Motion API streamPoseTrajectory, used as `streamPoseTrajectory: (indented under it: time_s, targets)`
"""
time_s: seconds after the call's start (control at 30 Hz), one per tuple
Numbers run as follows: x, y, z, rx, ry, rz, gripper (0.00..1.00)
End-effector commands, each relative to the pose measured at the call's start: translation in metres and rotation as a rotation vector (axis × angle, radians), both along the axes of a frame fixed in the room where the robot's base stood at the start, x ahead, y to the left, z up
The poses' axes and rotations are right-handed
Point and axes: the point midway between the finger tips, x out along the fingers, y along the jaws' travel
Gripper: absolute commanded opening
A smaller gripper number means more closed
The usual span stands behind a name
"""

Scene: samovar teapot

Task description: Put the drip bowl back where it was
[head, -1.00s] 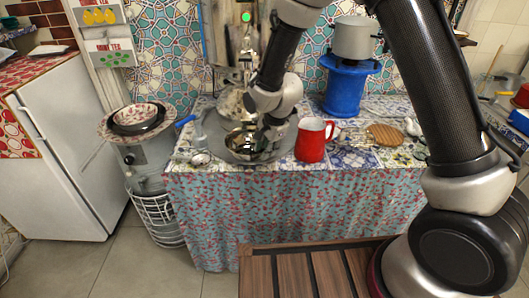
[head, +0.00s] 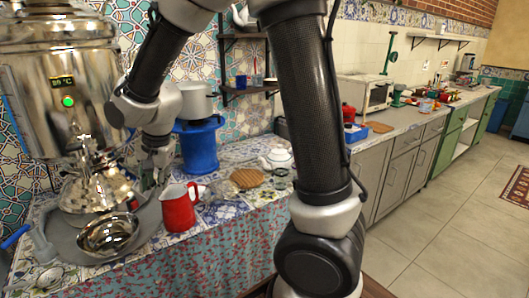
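The drip bowl (head: 108,236), a shiny metal bowl, sits upright on the round grey tray (head: 63,238) at the lower left. It is in front of the metal samovar (head: 55,85), below the samovar's tap area. My gripper (head: 153,178) is up and to the right of the bowl, apart from it, behind the red jug (head: 180,210). Its fingertips are small and partly hidden, so I cannot tell whether they are open or shut.
A blue stand (head: 199,148) with a grey pot (head: 195,101) is right of my gripper. A woven trivet (head: 247,178) and a white teapot (head: 277,160) lie farther right. A small metal strainer (head: 48,277) is at the front left.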

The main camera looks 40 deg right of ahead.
Motion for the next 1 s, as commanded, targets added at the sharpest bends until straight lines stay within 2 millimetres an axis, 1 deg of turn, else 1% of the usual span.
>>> streamPoseTrajectory:
  time_s: [0.03,0.07,0.1,0.17,0.2,0.27,0.3,0.4,0.5,0.6,0.73,1.0]
  targets:
    - [-0.011,-0.032,0.027,-0.021,-0.032,0.046,0.27]
    - [-0.02,-0.05,0.04,-0.043,-0.045,0.088,0.27]
    - [-0.035,-0.075,0.057,-0.074,-0.061,0.145,0.27]
    - [-0.061,-0.108,0.078,-0.12,-0.083,0.231,0.27]
    - [-0.079,-0.129,0.089,-0.153,-0.098,0.29,0.27]
    - [-0.109,-0.156,0.104,-0.202,-0.116,0.374,0.27]
    - [-0.129,-0.171,0.11,-0.233,-0.124,0.428,0.27]
    - [-0.174,-0.199,0.121,-0.302,-0.139,0.546,0.27]
    - [-0.207,-0.214,0.123,-0.353,-0.144,0.636,0.27]
    - [-0.227,-0.222,0.123,-0.383,-0.144,0.693,0.27]
    - [-0.235,-0.224,0.123,-0.395,-0.145,0.719,0.27]
    - [-0.234,-0.224,0.123,-0.396,-0.145,0.72,0.27]
